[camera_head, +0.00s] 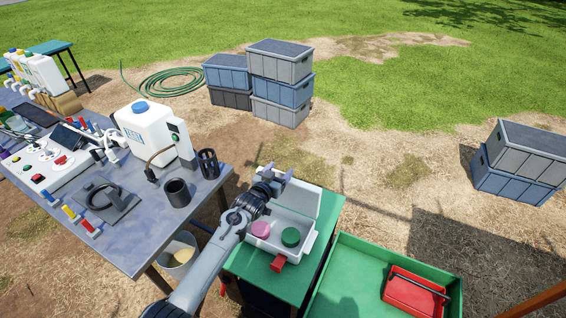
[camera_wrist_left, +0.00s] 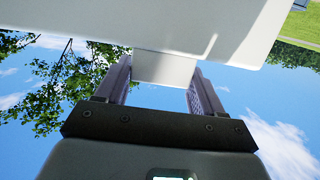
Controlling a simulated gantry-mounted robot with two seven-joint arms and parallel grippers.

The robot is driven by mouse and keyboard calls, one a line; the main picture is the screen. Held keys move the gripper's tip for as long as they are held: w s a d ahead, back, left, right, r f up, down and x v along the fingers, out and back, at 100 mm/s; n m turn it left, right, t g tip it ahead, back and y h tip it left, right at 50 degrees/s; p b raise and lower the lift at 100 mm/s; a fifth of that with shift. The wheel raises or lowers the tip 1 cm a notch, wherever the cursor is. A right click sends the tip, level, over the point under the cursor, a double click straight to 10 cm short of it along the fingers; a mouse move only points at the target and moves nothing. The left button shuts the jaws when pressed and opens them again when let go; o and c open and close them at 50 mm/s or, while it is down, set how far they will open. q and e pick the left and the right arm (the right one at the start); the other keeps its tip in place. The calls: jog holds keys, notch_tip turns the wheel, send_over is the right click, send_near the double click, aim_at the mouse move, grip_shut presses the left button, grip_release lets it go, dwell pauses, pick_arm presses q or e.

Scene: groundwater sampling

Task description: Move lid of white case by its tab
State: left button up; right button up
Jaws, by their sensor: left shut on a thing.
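The white case (camera_head: 301,224) stands open on the green side table (camera_head: 330,212). Its lid (camera_head: 305,197) is raised at the back of the case. Inside the case are a pink round piece (camera_head: 260,229) and a green round piece (camera_head: 291,237). My left gripper (camera_head: 275,171) is at the lid's upper left edge. In the left wrist view its two fingers are shut on the lid's white tab (camera_wrist_left: 164,69), with the pale lid (camera_wrist_left: 190,25) above them. My right gripper is not in view.
The grey worktable (camera_head: 140,245) at left holds a white jug (camera_head: 146,128), a black cup (camera_head: 177,192) and other equipment. A green tray (camera_head: 349,262) with a red toolbox (camera_head: 413,293) is at right. A bucket (camera_head: 178,256) sits between the tables. Stacked crates (camera_head: 281,61) stand behind.

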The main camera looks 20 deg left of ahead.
pick_arm(q)
jog(key=s+t, duration=0.1)
jog(key=s+f+t+b, duration=0.1)
jog(key=s, duration=0.1)
jog(key=s+a+b, duration=0.1)
jog(key=s, duration=0.1)
jog(key=shift+f+t+h, duration=0.15)
jog(key=shift+t+h, duration=0.15)
jog(key=shift+t, duration=0.1)
jog(key=shift+s+a+f+t+b, duration=0.1)
jog(key=shift+s+t+b, duration=0.25)
jog(key=shift+s, duration=0.2)
jog(key=shift+s+a+f+t+b, duration=0.1)
jog(key=shift+s+t+b, duration=0.2)
jog(key=shift+s, duration=0.2)
jog(key=o, duration=1.4)
jog(key=shift+o, duration=0.2)
jog(key=v, duration=1)
jog(key=shift+s+p, duration=0.3)
jog(key=shift+s, duration=0.1)
jog(key=shift+f, duration=0.1)
jog(key=shift+c, duration=0.3)
